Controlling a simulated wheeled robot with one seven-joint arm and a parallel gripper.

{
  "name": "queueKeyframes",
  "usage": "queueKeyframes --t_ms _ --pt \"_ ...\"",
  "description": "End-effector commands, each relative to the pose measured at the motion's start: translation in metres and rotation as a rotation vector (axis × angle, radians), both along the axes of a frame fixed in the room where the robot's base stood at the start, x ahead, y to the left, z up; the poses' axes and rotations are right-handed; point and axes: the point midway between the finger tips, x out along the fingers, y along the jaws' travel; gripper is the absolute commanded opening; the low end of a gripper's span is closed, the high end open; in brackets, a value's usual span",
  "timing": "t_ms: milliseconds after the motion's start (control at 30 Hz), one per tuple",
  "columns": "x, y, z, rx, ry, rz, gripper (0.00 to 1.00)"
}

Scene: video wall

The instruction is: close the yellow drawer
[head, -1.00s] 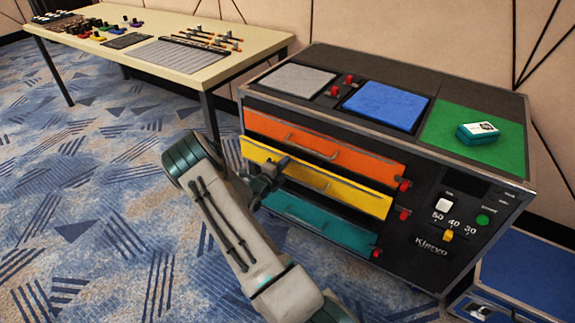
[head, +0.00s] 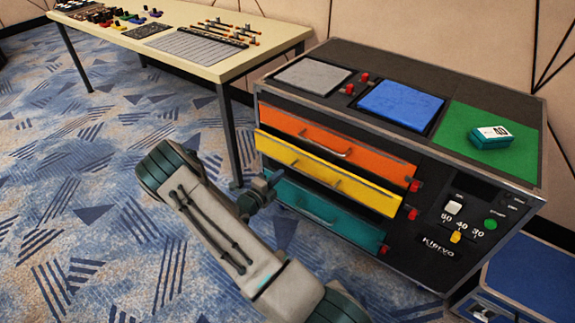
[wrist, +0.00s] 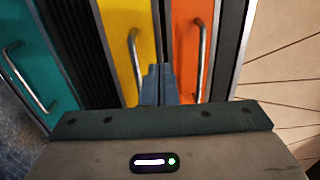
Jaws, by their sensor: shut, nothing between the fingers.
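The yellow drawer (head: 330,180) is the middle of three drawers in the dark cabinet; its front stands out a little from the cabinet face, with a dark gap above it. In the wrist view the yellow front (wrist: 118,30) and its handle (wrist: 134,55) are left of my fingers. My gripper (head: 274,181) is shut and empty, in front of the cabinet, by the lower left of the yellow drawer. In the wrist view my gripper (wrist: 160,70) overlaps the right edge of the yellow front; I cannot tell whether it touches.
The orange drawer (head: 338,142) is above and the teal drawer (head: 325,212) below. Red knobs (head: 412,214) sit at the drawers' right ends. A teal-and-white box (head: 490,137) lies on the green mat (head: 457,122) on top. A table (head: 245,62) stands at the back left. Carpet (head: 70,215) is free at left.

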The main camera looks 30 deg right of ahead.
Motion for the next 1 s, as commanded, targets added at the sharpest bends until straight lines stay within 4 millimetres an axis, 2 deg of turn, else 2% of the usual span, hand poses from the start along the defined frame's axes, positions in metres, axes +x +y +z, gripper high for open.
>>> queueKeyframes --t_ms 133,267,367,633,800,1000 --pt "-0.007 0.017 0.001 -0.001 0.000 0.000 0.00" --pt "-0.010 0.023 -0.001 0.011 -0.026 -0.001 0.00" --pt "-0.012 0.022 -0.006 0.054 -0.117 -0.008 0.00" --pt "-0.020 0.019 -0.014 0.280 -0.646 -0.023 0.00" --pt "-0.026 0.017 -0.013 0.427 -1.009 -0.022 0.00" --pt "-0.030 0.016 -0.007 0.555 -1.327 -0.009 0.00"
